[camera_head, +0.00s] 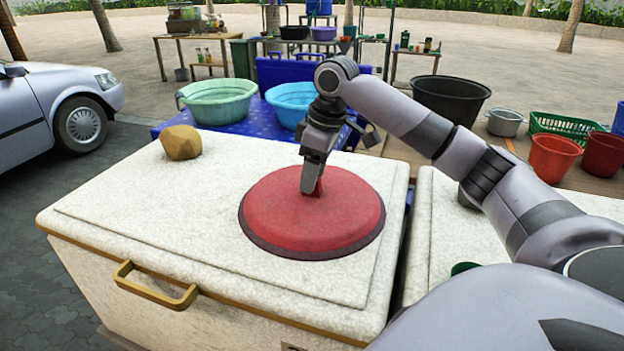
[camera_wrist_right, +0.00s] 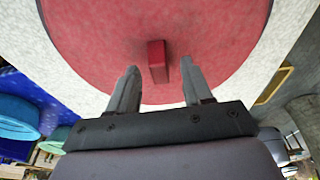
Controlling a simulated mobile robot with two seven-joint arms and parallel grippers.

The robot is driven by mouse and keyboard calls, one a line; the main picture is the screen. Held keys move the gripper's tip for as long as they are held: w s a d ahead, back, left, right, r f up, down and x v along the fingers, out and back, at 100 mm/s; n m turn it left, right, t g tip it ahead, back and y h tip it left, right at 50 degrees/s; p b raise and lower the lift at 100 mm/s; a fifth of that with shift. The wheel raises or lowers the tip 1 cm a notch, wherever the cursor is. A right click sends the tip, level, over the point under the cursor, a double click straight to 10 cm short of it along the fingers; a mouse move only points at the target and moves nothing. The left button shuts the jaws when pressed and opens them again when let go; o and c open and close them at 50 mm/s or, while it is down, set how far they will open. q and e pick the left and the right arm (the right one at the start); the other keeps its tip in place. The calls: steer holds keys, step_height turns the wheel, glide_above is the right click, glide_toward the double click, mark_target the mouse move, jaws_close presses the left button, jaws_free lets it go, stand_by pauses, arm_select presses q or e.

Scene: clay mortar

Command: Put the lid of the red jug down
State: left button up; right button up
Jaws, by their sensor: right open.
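The red lid (camera_head: 290,220) is a wide round disc with a dark rim. It lies flat on top of the white chest (camera_head: 130,215). Its small red handle (camera_wrist_right: 158,62) stands up in the middle and shows in the right wrist view. My right gripper (camera_head: 312,190) points down over the lid at the handle. In the right wrist view its two fingers (camera_wrist_right: 155,80) are apart, with the handle between or just beyond their tips. They do not appear closed on it. The red jug itself cannot be made out. My left gripper is not in view.
A tan rock (camera_head: 181,142) sits at the back left of the chest top. A green basin (camera_head: 217,102) and a blue basin (camera_head: 290,100) stand behind on a blue surface. A second white chest (camera_head: 440,230) is to the right across a narrow gap. The chest top left of the lid is clear.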

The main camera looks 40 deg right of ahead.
mark_target(323, 196)
steer(key=v, duration=1)
steer(key=shift+r, duration=0.15)
